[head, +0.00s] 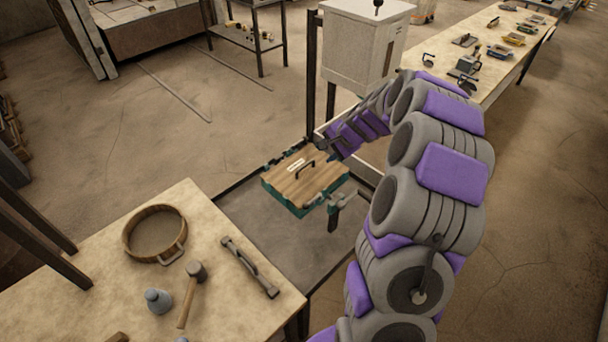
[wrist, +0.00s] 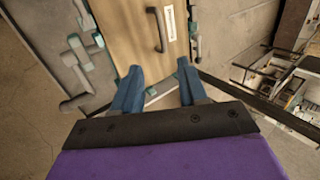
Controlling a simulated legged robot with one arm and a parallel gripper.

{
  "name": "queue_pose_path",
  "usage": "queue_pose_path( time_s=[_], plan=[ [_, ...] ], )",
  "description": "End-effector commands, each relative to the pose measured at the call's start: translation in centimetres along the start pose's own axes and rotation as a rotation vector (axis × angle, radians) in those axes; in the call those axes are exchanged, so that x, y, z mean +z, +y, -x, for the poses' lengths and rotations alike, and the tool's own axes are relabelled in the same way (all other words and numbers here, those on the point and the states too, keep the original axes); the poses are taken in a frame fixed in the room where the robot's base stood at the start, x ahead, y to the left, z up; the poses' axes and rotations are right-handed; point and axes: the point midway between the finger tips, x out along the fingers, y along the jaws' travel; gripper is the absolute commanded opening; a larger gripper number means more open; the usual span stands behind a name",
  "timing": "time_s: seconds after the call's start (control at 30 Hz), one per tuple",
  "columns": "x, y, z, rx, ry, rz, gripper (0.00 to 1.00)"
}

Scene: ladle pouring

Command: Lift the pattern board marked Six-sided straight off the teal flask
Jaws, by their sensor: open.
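The wooden pattern board (head: 304,185) lies on top of the teal flask (head: 287,203) in the head view. It has a black arched handle and a small white label, too small to read. The board also shows in the wrist view (wrist: 135,35), with its dark handle (wrist: 158,30) near the top centre. The flask's teal edge (wrist: 87,45) and metal lugs show at the left there. My gripper (wrist: 160,82) is open and empty, its two blue fingers apart, with the board's handle ahead of them. In the head view my gripper (head: 333,156) is at the board's far right side.
The flask stands on a low grey surface (head: 260,240). A workbench (head: 70,290) in front holds a round sieve (head: 155,233), a mallet (head: 191,290), a bottle and a metal tool. A pale cabinet (head: 360,50) stands behind my arm.

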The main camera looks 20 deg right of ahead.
Motion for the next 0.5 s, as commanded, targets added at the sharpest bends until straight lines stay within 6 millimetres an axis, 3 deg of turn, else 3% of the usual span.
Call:
queue_pose_path(
  time_s=[0.23,0.5],
  plan=[
    [0.6,0.0,-5.2,0.004,0.002,0.004,0.42],
    [0.4,-0.2,-7.6,0.0,0.004,0.005,0.42]
  ],
)
